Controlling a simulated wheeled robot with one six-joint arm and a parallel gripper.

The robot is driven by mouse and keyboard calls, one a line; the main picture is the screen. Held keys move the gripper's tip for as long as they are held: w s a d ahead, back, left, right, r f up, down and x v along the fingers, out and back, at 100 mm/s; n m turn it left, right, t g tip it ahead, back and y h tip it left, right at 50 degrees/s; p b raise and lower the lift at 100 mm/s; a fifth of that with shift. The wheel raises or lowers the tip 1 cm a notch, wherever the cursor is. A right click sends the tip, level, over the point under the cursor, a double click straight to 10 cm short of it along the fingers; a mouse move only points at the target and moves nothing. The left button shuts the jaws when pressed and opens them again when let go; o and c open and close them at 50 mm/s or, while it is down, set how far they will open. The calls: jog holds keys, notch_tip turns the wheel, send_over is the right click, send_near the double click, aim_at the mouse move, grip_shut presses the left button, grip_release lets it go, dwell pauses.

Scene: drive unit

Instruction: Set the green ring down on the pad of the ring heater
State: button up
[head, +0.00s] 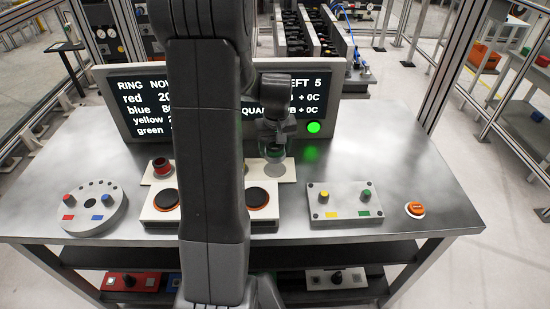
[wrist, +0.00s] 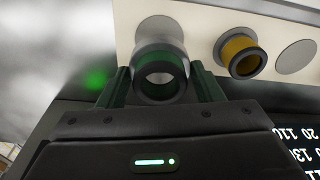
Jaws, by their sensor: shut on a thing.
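My gripper (wrist: 157,88) is shut on the green ring (wrist: 160,54), which looks dark grey-green, with a dark rim and an open bore, between the two fingers. In the head view my gripper (head: 273,152) is over the right part of a pale board behind the heater, and the ring is hard to make out there. I cannot tell how far it is above the board. The ring heater (head: 212,222) is a pale box in front of the board with a left pad (head: 165,199) and a right pad (head: 256,197), both dark with orange edges and bare. My arm hides its middle.
The pale board (wrist: 205,12) carries a yellow ring (wrist: 240,57) and a red ring (head: 161,168). A round button unit (head: 95,208) is left; a button box (head: 345,205) and orange button (head: 415,209) are right. A display (head: 120,98) stands behind.

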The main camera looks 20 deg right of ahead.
notch_tip(320, 180, up, 8)
jog(key=p, duration=0.2)
jog(key=shift+f, duration=0.25)
dwell(0.4)
